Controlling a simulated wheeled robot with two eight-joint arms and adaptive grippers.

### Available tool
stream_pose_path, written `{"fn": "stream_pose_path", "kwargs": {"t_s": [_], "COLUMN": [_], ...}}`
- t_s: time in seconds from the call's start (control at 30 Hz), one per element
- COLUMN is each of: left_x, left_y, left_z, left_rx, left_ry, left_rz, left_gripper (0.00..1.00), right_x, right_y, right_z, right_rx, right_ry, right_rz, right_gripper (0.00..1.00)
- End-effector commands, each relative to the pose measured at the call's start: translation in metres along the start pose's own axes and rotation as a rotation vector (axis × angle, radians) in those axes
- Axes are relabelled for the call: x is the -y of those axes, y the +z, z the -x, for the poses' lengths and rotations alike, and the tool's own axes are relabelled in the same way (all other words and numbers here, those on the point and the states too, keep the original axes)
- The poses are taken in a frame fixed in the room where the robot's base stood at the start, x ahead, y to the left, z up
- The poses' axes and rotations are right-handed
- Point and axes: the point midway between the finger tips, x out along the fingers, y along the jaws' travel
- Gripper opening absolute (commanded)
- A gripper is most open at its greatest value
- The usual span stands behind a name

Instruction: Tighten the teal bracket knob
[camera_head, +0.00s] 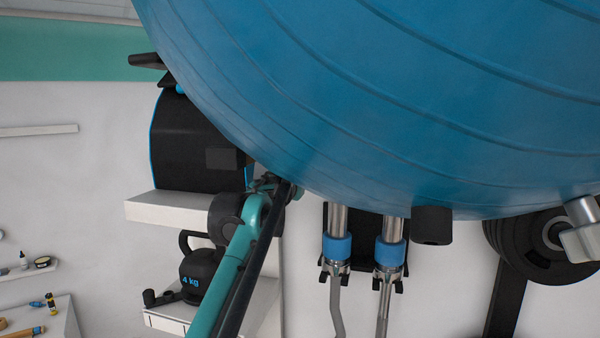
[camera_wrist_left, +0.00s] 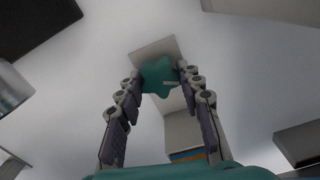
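The teal bracket knob (camera_wrist_left: 160,77) is star-shaped and sits in front of a pale grey block in the left wrist view. My left gripper (camera_wrist_left: 160,74) is around it, with one dark-padded finger on each side of the knob. The fingers stand apart, and whether the tips touch the knob is hard to tell. In the head view my teal left arm rises from the bottom, and its gripper (camera_head: 272,186) is at the lower left edge of the blue ball. The knob cannot be made out there. My right gripper is not in view.
A large blue exercise ball (camera_head: 390,100) fills the upper right of the head view. A black rounded item (camera_head: 190,140) stands on a white shelf (camera_head: 165,208). A 4 kg kettlebell (camera_head: 198,270) is below. Metal bars with blue collars (camera_head: 338,248) hang right of my arm.

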Motion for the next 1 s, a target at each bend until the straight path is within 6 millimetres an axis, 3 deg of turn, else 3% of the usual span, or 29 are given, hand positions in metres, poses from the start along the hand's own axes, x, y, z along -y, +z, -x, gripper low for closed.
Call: {"fn": "stream_pose_path", "kwargs": {"t_s": [0.03, 0.1, 0.53, 1.0], "left_x": [0.001, 0.001, 0.0, 0.0], "left_y": [0.0, 0.0, -0.001, 0.001], "left_z": [0.0, 0.0, 0.01, 0.093], "left_rx": [0.0, 0.0, 0.0, 0.002], "left_ry": [-0.001, -0.001, 0.0, 0.0], "left_rz": [0.001, 0.001, 0.001, 0.001], "left_gripper": [0.46, 0.57, 0.57, 0.57], "right_x": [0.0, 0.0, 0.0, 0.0], "right_y": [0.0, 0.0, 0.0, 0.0], "right_z": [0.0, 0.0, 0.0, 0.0], "right_rx": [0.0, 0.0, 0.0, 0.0], "right_ry": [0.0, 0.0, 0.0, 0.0], "right_rz": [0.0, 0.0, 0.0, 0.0], "right_gripper": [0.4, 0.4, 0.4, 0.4]}}
